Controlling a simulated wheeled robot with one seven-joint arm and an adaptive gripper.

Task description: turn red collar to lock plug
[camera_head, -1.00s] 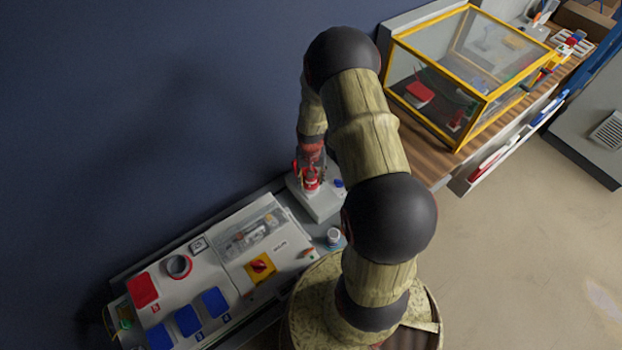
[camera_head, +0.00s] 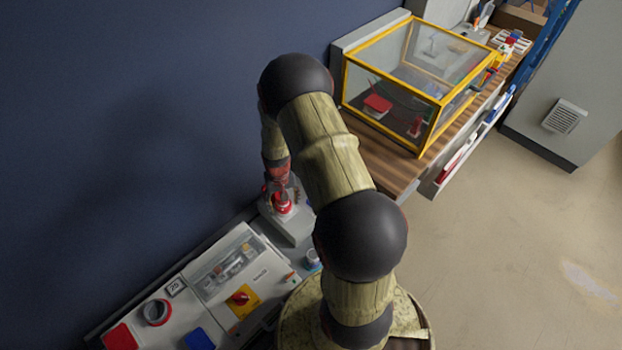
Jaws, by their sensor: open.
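The red collar (camera_head: 283,207) shows on top of a small light grey box (camera_head: 297,226) at the end of the long socket panel, beside the blue wall. My gripper (camera_head: 277,188) is just above the collar, pointing down, and is open. The fingers are small and dark here, and I cannot tell whether they touch the collar or stand around it. The plug cannot be told apart from the collar and gripper at this size. My arm covers part of the box's right side.
The grey panel (camera_head: 184,283) at the lower left carries a red switch (camera_head: 239,298) on a yellow plate, a round socket (camera_head: 157,312), a red cover (camera_head: 120,336) and a blue cover (camera_head: 198,339). A yellow-framed glass case (camera_head: 437,101) stands on the wooden bench. Floor at the right is clear.

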